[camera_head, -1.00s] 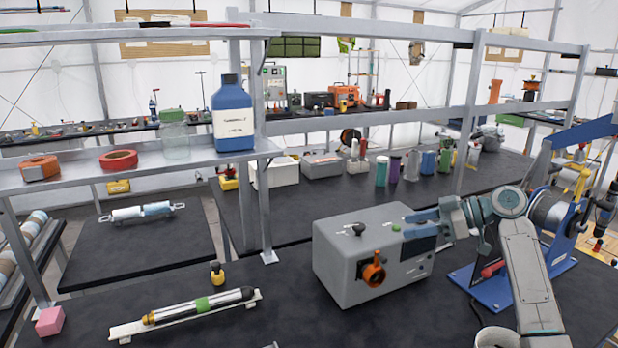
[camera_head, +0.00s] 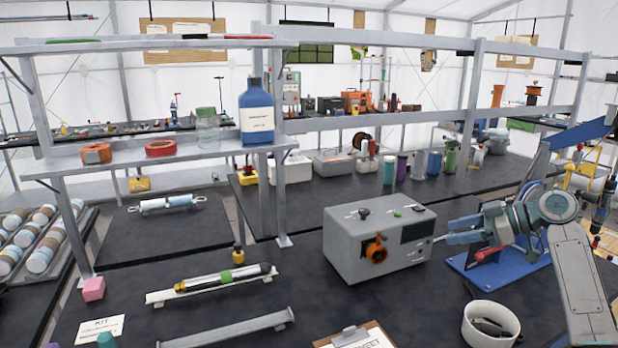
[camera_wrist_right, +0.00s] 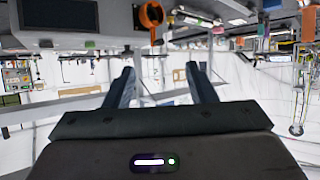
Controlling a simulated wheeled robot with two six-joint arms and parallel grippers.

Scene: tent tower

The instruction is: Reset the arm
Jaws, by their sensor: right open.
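My right gripper (camera_head: 462,230) is to the right of the grey box (camera_head: 350,255), which has an orange knob (camera_head: 376,250) on its front and a dark panel. The fingers are apart with nothing between them, and they point left towards the box with a gap between. In the right wrist view the two fingers (camera_wrist_right: 161,90) stand apart and empty, and the grey box (camera_wrist_right: 110,38) with its orange knob (camera_wrist_right: 151,14) shows upside down at the top. My left gripper is in neither view.
A blue stand with a reel (camera_head: 500,262) is behind my right arm. A white bucket (camera_head: 490,325) is below it. A clipboard (camera_head: 352,338), a grey rail (camera_head: 225,330) and a tube on a tray (camera_head: 222,279) lie in front. A metal shelf (camera_head: 110,166) stands left.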

